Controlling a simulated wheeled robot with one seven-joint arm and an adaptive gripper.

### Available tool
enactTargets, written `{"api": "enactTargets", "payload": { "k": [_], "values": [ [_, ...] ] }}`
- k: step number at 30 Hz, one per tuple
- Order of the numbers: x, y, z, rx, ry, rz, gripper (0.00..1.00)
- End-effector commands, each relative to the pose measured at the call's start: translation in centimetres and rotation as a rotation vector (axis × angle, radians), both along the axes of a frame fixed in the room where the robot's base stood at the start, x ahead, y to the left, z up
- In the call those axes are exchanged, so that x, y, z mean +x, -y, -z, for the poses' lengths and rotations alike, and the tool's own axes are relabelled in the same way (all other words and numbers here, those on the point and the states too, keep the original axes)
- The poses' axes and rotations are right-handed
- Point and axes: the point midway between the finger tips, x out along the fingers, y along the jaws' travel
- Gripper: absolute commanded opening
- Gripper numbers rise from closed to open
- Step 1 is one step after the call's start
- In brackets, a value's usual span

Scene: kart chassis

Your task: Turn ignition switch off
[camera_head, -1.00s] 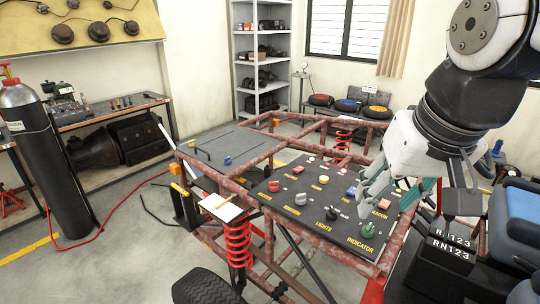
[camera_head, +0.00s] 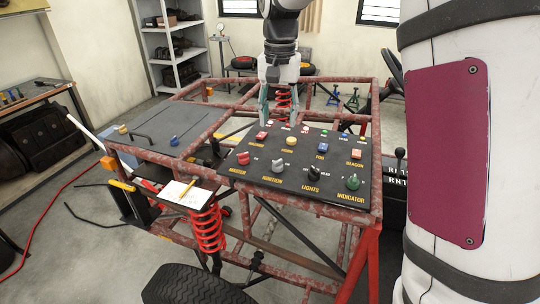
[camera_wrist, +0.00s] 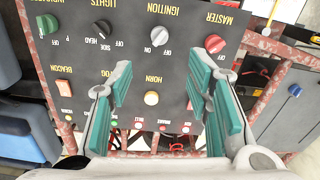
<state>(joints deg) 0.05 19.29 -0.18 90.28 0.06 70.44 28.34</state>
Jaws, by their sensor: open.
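The ignition switch (camera_head: 278,163) is a pale grey rotary knob above the yellow IGNITION label on the black control panel (camera_head: 330,158). In the wrist view the ignition knob (camera_wrist: 160,36) is upside down at the top, beyond the fingertips and not touched. Its exact pointer setting is hard to read. My gripper (camera_head: 278,112) hangs at the panel's far side with its fingers down. In the wrist view my gripper (camera_wrist: 160,76) has its two teal-padded fingers apart and nothing between them; the yellow horn button (camera_wrist: 151,98) shows beneath the gap.
Beside the ignition knob are the red master knob (camera_head: 243,158) and the black lights knob (camera_head: 314,172). The green indicator knob (camera_head: 352,182) is at the right end. A back row holds the fog button (camera_head: 322,147) and others. Rusty red frame tubes surround the panel.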

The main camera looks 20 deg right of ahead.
Motion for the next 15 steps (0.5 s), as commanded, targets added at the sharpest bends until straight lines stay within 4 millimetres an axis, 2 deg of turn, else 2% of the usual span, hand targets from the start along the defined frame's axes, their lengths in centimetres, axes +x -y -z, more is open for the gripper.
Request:
{"api": "enactTargets", "payload": {
  "k": [5,15],
  "values": [
    [-0.2,0.0,2.1,0.0,-0.004,0.0,0.45],
    [-0.3,0.0,8.8,0.0,-0.004,0.0,0.45]
  ]
}}
